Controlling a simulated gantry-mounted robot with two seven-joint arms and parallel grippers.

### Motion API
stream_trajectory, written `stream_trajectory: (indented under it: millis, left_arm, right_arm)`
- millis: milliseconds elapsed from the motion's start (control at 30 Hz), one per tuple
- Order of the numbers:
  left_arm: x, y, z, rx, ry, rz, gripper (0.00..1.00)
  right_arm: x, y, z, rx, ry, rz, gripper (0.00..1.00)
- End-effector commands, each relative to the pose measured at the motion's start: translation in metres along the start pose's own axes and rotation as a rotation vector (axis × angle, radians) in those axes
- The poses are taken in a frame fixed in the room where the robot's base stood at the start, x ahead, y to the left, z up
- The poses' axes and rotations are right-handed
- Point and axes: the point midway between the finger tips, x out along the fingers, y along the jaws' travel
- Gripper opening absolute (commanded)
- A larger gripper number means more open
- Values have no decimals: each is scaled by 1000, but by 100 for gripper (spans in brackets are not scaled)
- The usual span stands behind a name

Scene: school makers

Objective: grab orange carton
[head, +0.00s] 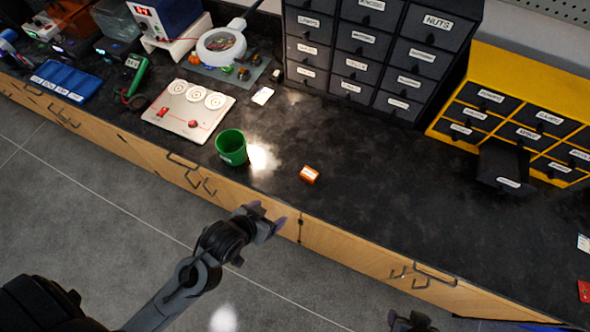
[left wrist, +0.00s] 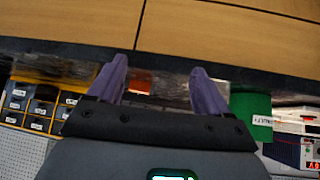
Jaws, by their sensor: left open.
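A small orange carton (head: 309,174) lies on the black counter near its front edge, to the right of a green cup (head: 231,147). My left gripper (head: 265,219) is open and empty, in front of the counter and apart from the carton. In the left wrist view my left gripper (left wrist: 157,88) has its two purple fingers spread, with the orange carton (left wrist: 139,82) partly showing between them, beyond the tips. A dark part of my right gripper (head: 411,321) shows at the bottom edge of the head view; its jaws are not clear.
The counter (head: 380,210) is clear right of the carton. Black drawers (head: 365,55) and a yellow drawer unit (head: 520,120) with one drawer pulled out stand behind. A white panel (head: 190,110) lies left of the cup. The wooden counter front has handles.

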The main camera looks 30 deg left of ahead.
Motion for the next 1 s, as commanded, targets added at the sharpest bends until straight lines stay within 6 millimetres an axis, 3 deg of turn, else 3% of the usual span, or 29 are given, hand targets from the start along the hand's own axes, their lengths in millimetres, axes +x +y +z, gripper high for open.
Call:
stream_trajectory:
  millis: [300,500,1000]
  left_arm:
    - [11,16,-46,-10,305,1,79]
    - [10,25,-62,31,436,2,79]
    - [58,29,-86,47,466,5,79]
  right_arm:
    - [-25,2,-8,-3,-1,2,46]
    - [-41,3,-12,-7,-2,6,46]
    - [-33,2,-10,-5,-2,5,46]
